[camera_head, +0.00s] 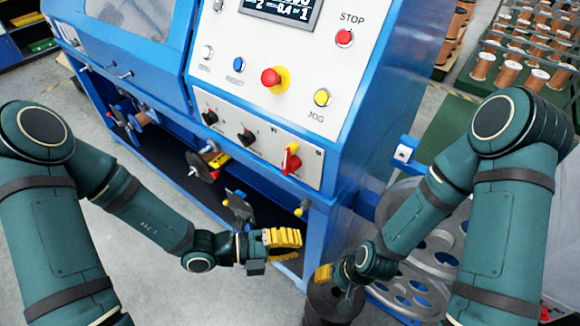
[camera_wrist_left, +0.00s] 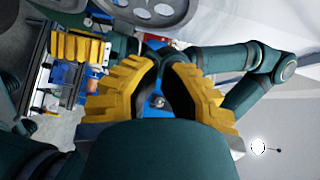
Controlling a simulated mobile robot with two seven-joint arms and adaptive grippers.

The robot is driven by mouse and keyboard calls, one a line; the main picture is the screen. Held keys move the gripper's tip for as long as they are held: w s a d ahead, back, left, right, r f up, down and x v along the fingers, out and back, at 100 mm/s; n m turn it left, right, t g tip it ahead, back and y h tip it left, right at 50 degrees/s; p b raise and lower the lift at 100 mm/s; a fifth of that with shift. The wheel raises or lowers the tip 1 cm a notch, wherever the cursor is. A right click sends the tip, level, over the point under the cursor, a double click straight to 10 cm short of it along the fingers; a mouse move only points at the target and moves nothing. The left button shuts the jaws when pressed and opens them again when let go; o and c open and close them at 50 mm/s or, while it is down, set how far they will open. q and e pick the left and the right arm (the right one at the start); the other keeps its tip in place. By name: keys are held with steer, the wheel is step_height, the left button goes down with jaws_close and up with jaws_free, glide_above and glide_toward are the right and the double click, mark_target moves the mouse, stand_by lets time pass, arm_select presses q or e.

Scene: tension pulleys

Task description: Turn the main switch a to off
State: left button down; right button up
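A red rotary handle on a yellow base (camera_head: 291,159), which looks like the main switch, sits at the right end of the white lower panel strip. The handle stands roughly upright. My left gripper (camera_head: 284,243), with yellow ribbed fingers, is below that switch and apart from it. In the left wrist view its two fingers (camera_wrist_left: 160,88) stand apart, with nothing held between them. My right gripper (camera_head: 323,274) is lower and to the right, mostly hidden behind its wrist; its finger opening cannot be made out.
Two black knobs (camera_head: 246,137) share the strip. Above are a red emergency button (camera_head: 271,77), a yellow jog button (camera_head: 322,97) and a red stop button (camera_head: 344,37). Grey pulley wheels (camera_head: 432,245) stand at the right. Floor at the lower left is clear.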

mark_target(290, 159)
arm_select(q)
steer(key=w+a+r+n+t+y, duration=0.2)
steer(key=w+a+r+n+t, duration=0.1)
steer(key=w+a+r+t, duration=0.35)
steer(key=b+x, duration=0.1)
steer(key=x, duration=1.1)
steer(key=shift+w+a+r+b, duration=0.1)
steer(key=shift+w+a+b, duration=0.1)
steer(key=shift+w+b, duration=0.2)
steer(key=shift+w+a+r, duration=0.15)
steer(key=shift+w+a, duration=0.35)
steer(key=shift+a, duration=0.4)
steer(key=shift+w+a+r, duration=0.1)
steer(key=shift+w+a, duration=0.45)
steer(key=shift+a, duration=0.35)
steer(key=shift+a+r+n+t+h+p, duration=0.15)
steer(key=shift+n+t+h+p, duration=0.15)
steer(key=shift+n+p, duration=0.25)
